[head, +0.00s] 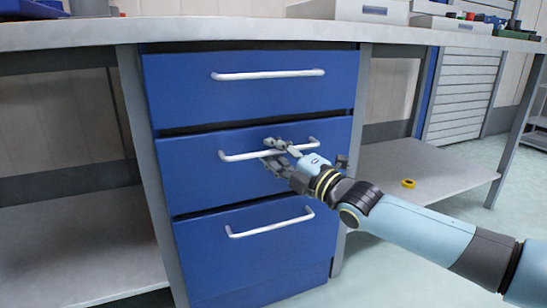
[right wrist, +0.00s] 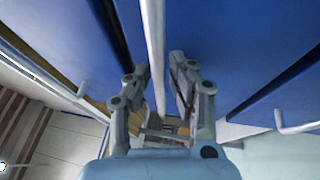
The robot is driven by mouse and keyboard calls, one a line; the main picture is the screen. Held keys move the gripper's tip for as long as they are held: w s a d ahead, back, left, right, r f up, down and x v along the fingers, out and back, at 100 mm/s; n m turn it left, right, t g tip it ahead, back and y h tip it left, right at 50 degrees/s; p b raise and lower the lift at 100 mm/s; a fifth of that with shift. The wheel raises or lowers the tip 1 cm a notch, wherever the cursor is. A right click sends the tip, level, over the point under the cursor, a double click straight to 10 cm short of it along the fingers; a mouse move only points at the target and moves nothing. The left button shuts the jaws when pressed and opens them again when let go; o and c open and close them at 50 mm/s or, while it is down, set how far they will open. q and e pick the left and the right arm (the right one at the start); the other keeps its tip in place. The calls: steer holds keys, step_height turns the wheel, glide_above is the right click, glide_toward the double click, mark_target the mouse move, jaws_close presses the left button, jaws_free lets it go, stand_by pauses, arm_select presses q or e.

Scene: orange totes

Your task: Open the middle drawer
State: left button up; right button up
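The blue middle drawer (head: 200,185) sits between two other blue drawers and looks about flush with them. Its white bar handle (head: 240,155) runs across the front. My right gripper (head: 268,150) is at the middle of this handle, with one finger above the bar and one below. In the right wrist view the handle (right wrist: 155,45) passes between the fingertips of my right gripper (right wrist: 160,68). The fingers are apart, and a gap shows between the bar and the right-hand finger. My left gripper is not in view.
The top drawer (head: 250,98) and bottom drawer (head: 255,262) have similar white handles. A grey worktop (head: 260,31) is above, and a low shelf (head: 430,178) with a yellow ring (head: 408,184) is at the right. The floor in front shows free room.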

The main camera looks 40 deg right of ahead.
steer(key=shift+w, duration=0.1)
jaws_close()
stand_by(0.5)
